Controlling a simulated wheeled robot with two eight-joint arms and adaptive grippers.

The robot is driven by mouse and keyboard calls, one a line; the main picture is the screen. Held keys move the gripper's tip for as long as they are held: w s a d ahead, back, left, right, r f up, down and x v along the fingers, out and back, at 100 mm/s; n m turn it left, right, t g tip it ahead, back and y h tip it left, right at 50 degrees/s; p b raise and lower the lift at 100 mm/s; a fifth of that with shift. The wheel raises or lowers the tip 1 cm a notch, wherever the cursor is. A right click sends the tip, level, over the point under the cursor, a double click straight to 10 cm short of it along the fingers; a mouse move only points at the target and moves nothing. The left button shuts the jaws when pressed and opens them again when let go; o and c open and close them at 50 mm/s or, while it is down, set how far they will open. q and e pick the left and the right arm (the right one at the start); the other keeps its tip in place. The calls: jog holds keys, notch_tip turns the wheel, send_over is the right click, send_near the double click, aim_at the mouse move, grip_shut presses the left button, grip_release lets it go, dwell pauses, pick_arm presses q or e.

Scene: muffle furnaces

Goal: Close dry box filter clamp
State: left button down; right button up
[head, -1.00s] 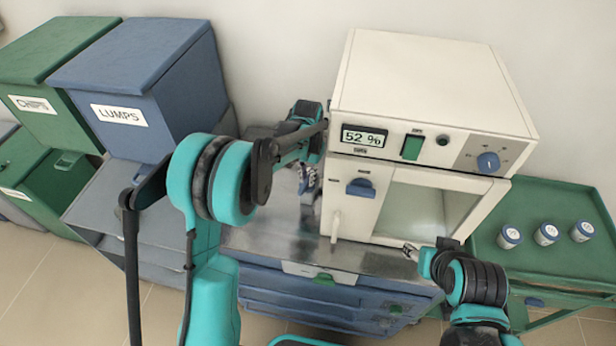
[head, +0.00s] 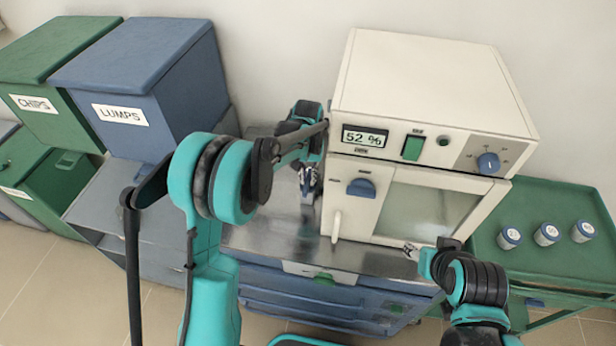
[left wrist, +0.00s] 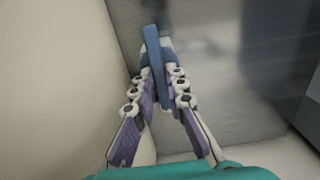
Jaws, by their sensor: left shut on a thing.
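The cream dry box (head: 430,85) stands on a metal-topped cabinet, its display reading 52 %. My left gripper (head: 308,185) is beside the box's left side, low near the metal top. In the left wrist view, my left gripper's fingers (left wrist: 163,88) are shut on a blue lever-like piece (left wrist: 152,48), which I take for the filter clamp. It stands close beside a cream wall. The clamp's base is largely hidden, and in the head view the clamp cannot be made out. My right gripper (head: 411,250) is in front of the box's lower front; its jaw state is too small to tell.
A blue door knob (head: 361,187) and a pale handle (head: 336,226) are on the box's front. A green tray (head: 560,205) with 3 small jars is at the right. Blue LUMPS (head: 150,85) and green CHIPS (head: 50,90) bins stand at the left.

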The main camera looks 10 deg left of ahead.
aim_at(308, 180)
pick_arm(q)
jog(key=c, duration=1.5)
grip_release()
jog(key=shift+c, duration=0.2)
notch_tip(308, 180, up, 12)
